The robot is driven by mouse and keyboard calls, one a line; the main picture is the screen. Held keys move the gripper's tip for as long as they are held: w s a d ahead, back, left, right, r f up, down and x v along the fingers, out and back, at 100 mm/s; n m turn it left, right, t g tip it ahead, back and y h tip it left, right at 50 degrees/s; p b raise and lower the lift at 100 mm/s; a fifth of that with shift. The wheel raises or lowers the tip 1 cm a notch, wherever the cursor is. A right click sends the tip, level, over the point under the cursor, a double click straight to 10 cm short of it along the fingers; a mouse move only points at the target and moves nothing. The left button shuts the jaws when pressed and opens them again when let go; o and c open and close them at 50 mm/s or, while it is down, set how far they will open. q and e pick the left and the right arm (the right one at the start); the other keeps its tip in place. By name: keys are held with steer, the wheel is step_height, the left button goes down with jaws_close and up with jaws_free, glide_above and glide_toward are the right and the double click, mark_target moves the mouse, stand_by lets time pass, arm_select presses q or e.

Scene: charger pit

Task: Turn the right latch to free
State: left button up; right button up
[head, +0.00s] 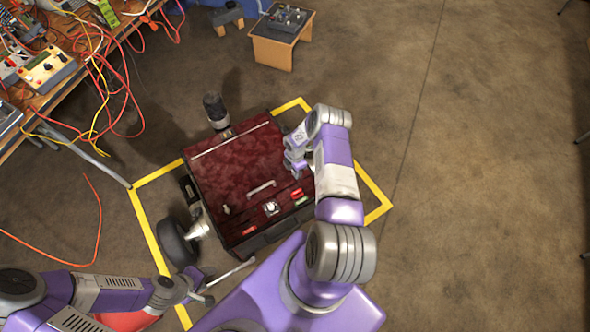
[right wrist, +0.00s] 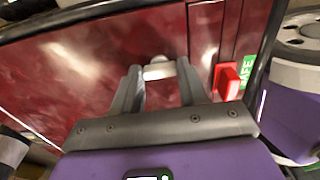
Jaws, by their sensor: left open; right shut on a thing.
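A dark red cabinet lid (head: 235,165) lies in the middle of the head view. My right gripper (head: 294,162) is over its right side. In the right wrist view, its two fingers (right wrist: 160,88) are closed around a small pale metal piece, the right latch (right wrist: 158,70), against the glossy red surface. The latch is largely hidden by the hand in the head view. A red block (right wrist: 228,80) with a green label reading "SAFE" is right of the fingers. My left gripper (head: 203,288) is open and empty, low and left, clear of the lid.
A pale handle (head: 261,188) and a small left latch (head: 227,210) are on the lid. A black wheel (head: 177,243) stands at the cabinet's left. Yellow floor tape (head: 150,232) surrounds it. A cluttered bench (head: 60,85) is upper left; the floor at right is free.

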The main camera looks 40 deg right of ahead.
steer(key=o, duration=1.1)
steer(key=shift+c, duration=0.2)
step_height(320, 180, up, 8)
steer(key=p, duration=0.3)
steer(key=shift+w+d+f, duration=0.1)
steer(key=shift+w+f, duration=0.05)
steer(key=shift+f, duration=0.05)
